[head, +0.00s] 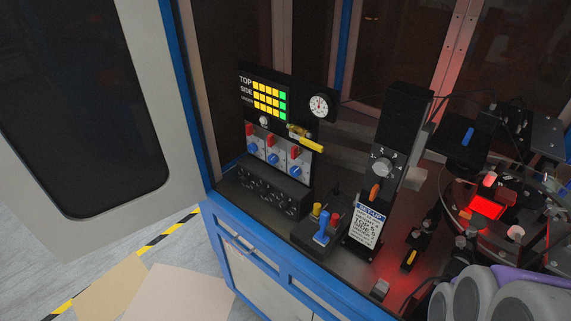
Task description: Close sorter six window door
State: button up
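The sorter's window door (167,105) stands open at the left of the head view. It has a light grey frame around a large dark window pane with rounded corners. Its right edge meets the blue upright of the sorter cabinet (268,258), and the door swings out to the left of it. Its top and left parts are cut off by the picture. The front opening of the cabinet is uncovered, so the equipment inside shows. I do not see my gripper's fingertips. Grey rounded parts with purple at the bottom right look like my arm.
Inside the cabinet are a control panel (262,108), a dial gauge (320,106), a set-up sign (366,228) and a round red-lit table (462,207). Flat tan sheets (180,291) lie on the grey floor, near a yellow-black stripe (160,238).

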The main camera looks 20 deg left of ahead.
aim_at(98, 151)
jog(key=j+z, duration=0.45)
jog(key=k+j+z, duration=0.2)
jog(key=j+z, duration=0.2)
jog(key=k+j, duration=0.15)
jog(key=j, duration=0.3)
jog(key=k+j+z, duration=0.15)
jog(key=j, duration=0.3)
jog(key=k+j, duration=0.25)
jog(key=j, duration=0.15)
jog(key=k+j+z, duration=0.1)
jog(key=j, duration=0.35)
jog(key=k+j+z, duration=0.1)
jog(key=k+j, duration=0.4)
jog(key=j, duration=0.3)
jog(key=k+j, duration=0.25)
jog(key=j, duration=0.2)
jog(key=k+j, duration=0.25)
jog(key=j, duration=0.2)
jog(key=k+j, duration=0.25)
jog(key=j, duration=0.25)
jog(key=k+j+z, duration=0.1)
jog(key=z, duration=0.25)
jog(key=k+z, duration=0.35)
